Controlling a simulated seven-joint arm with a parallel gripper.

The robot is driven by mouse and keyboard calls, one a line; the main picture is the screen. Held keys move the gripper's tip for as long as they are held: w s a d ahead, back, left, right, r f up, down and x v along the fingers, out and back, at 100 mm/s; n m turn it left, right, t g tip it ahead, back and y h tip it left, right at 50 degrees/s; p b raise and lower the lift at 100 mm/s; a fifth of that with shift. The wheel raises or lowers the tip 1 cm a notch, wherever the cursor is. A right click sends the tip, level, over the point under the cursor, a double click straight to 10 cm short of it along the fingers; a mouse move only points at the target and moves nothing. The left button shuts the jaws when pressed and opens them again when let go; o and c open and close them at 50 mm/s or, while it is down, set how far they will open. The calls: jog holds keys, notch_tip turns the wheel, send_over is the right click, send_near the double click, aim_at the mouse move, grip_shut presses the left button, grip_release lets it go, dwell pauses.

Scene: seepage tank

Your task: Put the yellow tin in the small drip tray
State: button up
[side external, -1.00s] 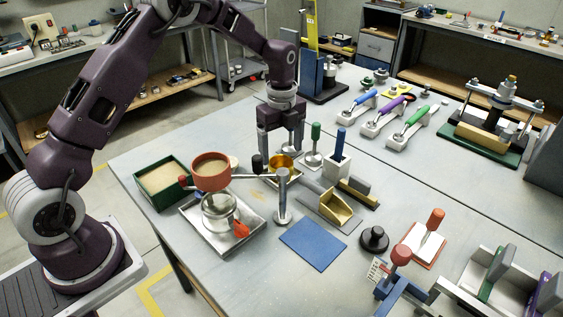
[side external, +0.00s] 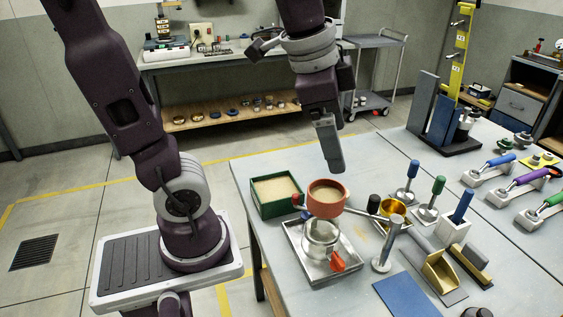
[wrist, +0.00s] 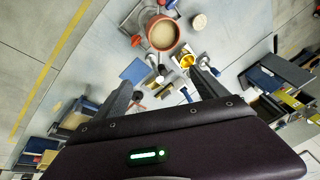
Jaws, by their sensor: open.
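The yellow tin (side external: 392,208), a shiny gold open cup, stands behind a grey metal post in the side view; its lower part is partly hidden. It also shows in the wrist view (wrist: 187,60), near my right-hand finger. A shallow metal tray (side external: 345,274) stands left of the tin, with a clear round vessel and an orange-red piece on it; I cannot tell if this is the small drip tray. My gripper (side external: 334,165) is raised above the table, behind the red pot and apart from the tin. In the wrist view its fingers (wrist: 165,88) are spread and empty.
A red pot (side external: 326,198) with a side handle stands over the vessel. A green sand box (side external: 276,208) is at its left. The metal post (side external: 387,245), a blue mat (side external: 403,295), upright-handled tools and a gold scoop (side external: 441,272) crowd the right.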

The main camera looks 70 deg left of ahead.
jog(key=s+f+n+t, duration=0.1)
jog(key=s+f+n, duration=0.1)
jog(key=s+n, duration=0.4)
jog(key=s+d, duration=0.1)
jog(key=s, duration=0.2)
jog(key=shift+s+f+t, duration=0.3)
jog(key=shift+s+f, duration=0.05)
jog(key=shift+a, duration=0.1)
jog(key=shift+c, duration=0.4)
